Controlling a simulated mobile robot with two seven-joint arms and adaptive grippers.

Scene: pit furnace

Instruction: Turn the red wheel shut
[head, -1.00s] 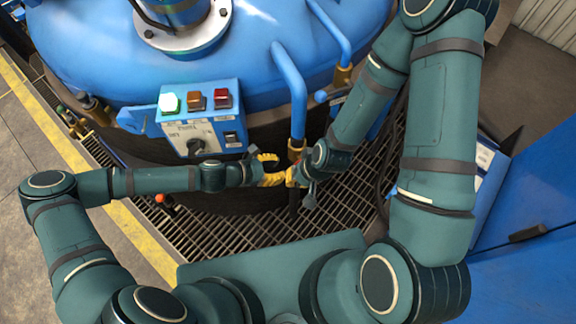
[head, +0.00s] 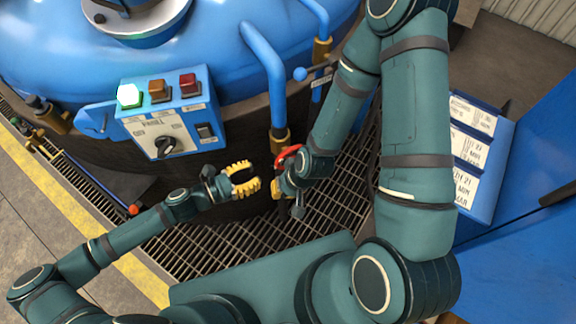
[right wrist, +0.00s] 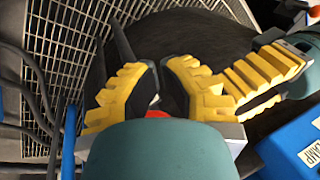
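The red wheel (head: 289,152) shows as a short red arc at the pipe's lower end in the head view, mostly hidden by my right gripper. My right gripper (head: 277,187) is at the wheel.
A blue furnace (head: 225,55) fills the back. A control panel (head: 168,112) with a lit green button, two other buttons and a knob is left of the wheel. A blue pipe (head: 267,75) drops beside the wheel. Floor grating (head: 225,245) lies below. A blue labelled box (head: 480,150) stands right.

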